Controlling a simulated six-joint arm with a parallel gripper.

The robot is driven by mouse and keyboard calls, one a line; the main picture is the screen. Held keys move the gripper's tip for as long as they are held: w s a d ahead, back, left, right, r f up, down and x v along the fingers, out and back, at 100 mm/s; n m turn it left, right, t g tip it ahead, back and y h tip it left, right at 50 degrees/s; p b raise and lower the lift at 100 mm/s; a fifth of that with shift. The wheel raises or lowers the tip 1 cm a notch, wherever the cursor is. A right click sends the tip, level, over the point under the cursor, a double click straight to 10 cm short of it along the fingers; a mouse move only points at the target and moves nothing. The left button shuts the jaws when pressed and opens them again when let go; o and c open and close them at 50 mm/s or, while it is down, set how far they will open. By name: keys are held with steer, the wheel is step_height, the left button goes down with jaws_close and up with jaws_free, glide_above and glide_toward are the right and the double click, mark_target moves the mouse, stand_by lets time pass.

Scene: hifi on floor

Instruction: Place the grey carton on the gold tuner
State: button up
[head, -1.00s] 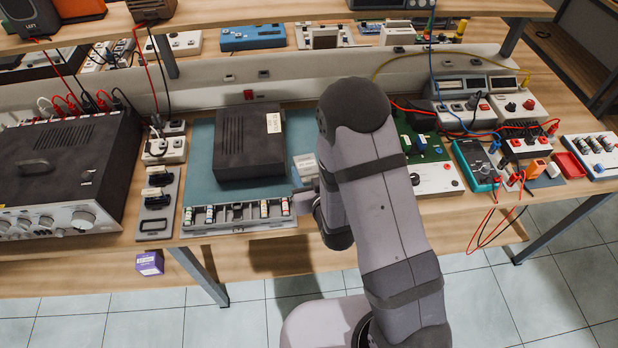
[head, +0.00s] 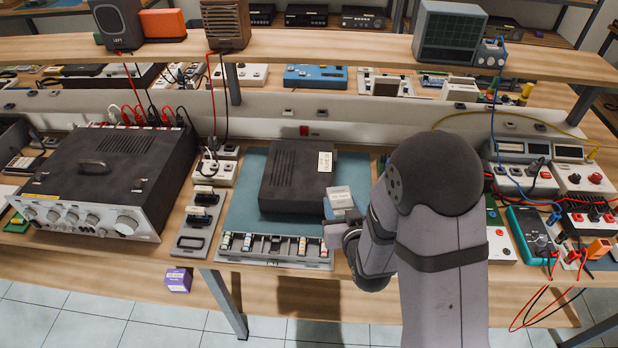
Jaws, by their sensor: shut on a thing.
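The grey carton (head: 340,195) has a pale top with a small label. It is just beyond my gripper (head: 338,222), at the lower right corner of a black box. My gripper is shut on the carton, though the arm hides most of the jaws. I cannot tell whether the carton touches the mat below. I see no clearly gold tuner in the head view.
The black box (head: 285,180) lies on a teal mat (head: 243,208), behind a grey tray (head: 275,258) of small parts. A black amplifier (head: 110,170) with a silver front stands left. Meters and cables crowd the right. A purple box (head: 178,280) is low at the bench's front.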

steer(key=w+a+r+n+y+b, duration=0.2)
steer(key=w+a+r+b, duration=0.1)
steer(key=w+a+r, duration=0.8)
glide_above(299, 189)
steer(key=shift+f, duration=1.7)
steer(key=shift+g, duration=0.3)
steer(key=shift+f+p, duration=1.1)
steer(key=shift+f, duration=3.95)
steer(key=shift+f, duration=0.2)
steer(key=o, duration=1.1)
steer(key=shift+r, duration=0.2)
